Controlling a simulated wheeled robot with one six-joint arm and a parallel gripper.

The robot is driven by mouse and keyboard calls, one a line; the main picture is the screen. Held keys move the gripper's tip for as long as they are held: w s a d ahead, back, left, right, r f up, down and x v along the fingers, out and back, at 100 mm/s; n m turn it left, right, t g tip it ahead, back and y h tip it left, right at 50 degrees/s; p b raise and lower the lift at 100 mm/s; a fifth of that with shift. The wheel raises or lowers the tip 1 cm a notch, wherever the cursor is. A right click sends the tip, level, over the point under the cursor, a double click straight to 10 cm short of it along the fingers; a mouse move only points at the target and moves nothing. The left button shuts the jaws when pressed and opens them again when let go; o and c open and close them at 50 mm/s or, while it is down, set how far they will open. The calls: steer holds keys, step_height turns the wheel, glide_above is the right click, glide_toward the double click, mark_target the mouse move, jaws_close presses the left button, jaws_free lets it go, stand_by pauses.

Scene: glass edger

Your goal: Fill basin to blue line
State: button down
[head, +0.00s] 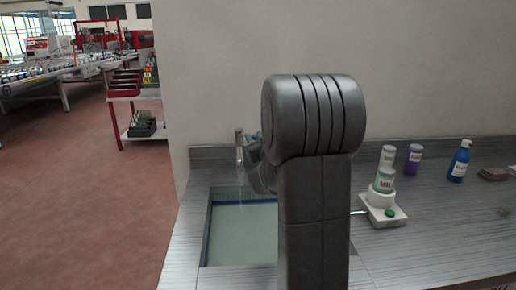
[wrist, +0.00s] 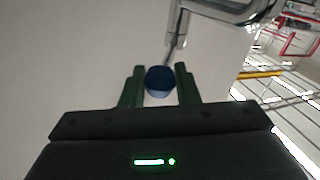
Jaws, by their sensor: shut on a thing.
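The basin (head: 204,262) is sunk in the counter, its right part hidden behind my arm. Pale greenish water (head: 238,236) stands in it. A dark blue line (head: 207,226) shows along the left and far inner walls, close to the water's edge; the exact gap is too small to tell. A metal tap (head: 239,146) rises behind the basin, with a faint pale streak of water below it. It also shows in the wrist view (wrist: 228,10). My gripper (wrist: 160,82) is shut on a round blue knob (wrist: 160,79), which sits between its two fingers.
Right of my arm stands a white device (head: 385,213) with a green button and a labelled container on it. A white-capped bottle, a purple bottle (head: 413,160), a blue bottle (head: 460,162) and brown blocks (head: 494,174) stand farther back. The counter's front right is clear.

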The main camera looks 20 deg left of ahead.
steer(key=shift+s+a+m+t+h+b, duration=0.4)
steer(key=shift+m+t+h+b, duration=0.25)
steer(key=shift+b, duration=1.15)
steer(key=shift+s+a+b, duration=0.1)
steer(key=shift+s+b, duration=0.15)
steer(key=shift+b, duration=0.1)
steer(key=c, duration=1.1)
jaws_free()
steer(key=shift+c, duration=0.2)
steer(key=v, duration=1.3)
steer(key=shift+s+b, duration=0.4)
steer(key=shift+s, duration=0.05)
steer(key=shift+r, duration=0.1)
